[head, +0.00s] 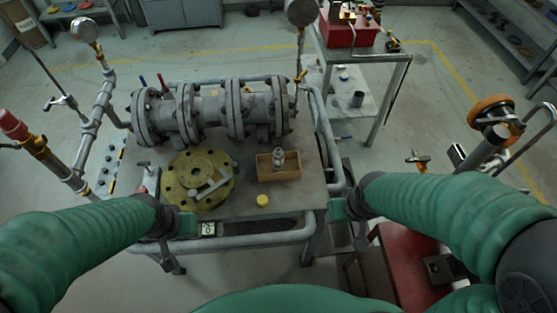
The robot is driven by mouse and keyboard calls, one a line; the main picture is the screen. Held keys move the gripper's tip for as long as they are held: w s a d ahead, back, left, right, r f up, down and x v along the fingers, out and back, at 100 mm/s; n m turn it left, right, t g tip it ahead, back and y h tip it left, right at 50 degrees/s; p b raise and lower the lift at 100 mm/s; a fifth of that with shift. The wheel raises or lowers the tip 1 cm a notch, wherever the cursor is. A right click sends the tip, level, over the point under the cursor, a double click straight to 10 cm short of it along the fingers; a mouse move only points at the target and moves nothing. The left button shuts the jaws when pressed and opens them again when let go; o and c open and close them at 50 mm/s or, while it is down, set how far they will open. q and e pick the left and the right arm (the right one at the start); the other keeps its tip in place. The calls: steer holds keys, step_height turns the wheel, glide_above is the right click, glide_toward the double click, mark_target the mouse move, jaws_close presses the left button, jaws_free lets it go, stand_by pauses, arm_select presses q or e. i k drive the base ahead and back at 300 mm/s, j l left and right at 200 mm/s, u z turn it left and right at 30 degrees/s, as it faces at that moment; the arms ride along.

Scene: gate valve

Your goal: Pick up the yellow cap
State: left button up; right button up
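The small round yellow cap (262,200) lies on the grey workbench top (235,208) near its front edge, just in front of the small wooden box. Nothing covers it. My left gripper (180,238) is at the bench's front left edge, to the left of the cap and apart from it. My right gripper (347,216) is by the bench's right edge, to the right of the cap and apart from it. The fingers of both are small and dark, so I cannot tell whether they are open or shut.
A yellow flange disc (183,189) with a grey tool on it lies left of the cap. The wooden box (290,163) holds a small metal part. The flanged valve pipe (209,113) spans the bench's back. A pipe rail (262,239) runs along the front.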

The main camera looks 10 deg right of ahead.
mark_target(262, 200)
steer(key=i+j+z, duration=0.1)
steer(key=z, duration=0.3)
steer(key=i+j+z, duration=0.1)
steer(key=j+z, duration=0.65)
steer(key=i+l, duration=0.05)
steer(key=l, duration=0.05)
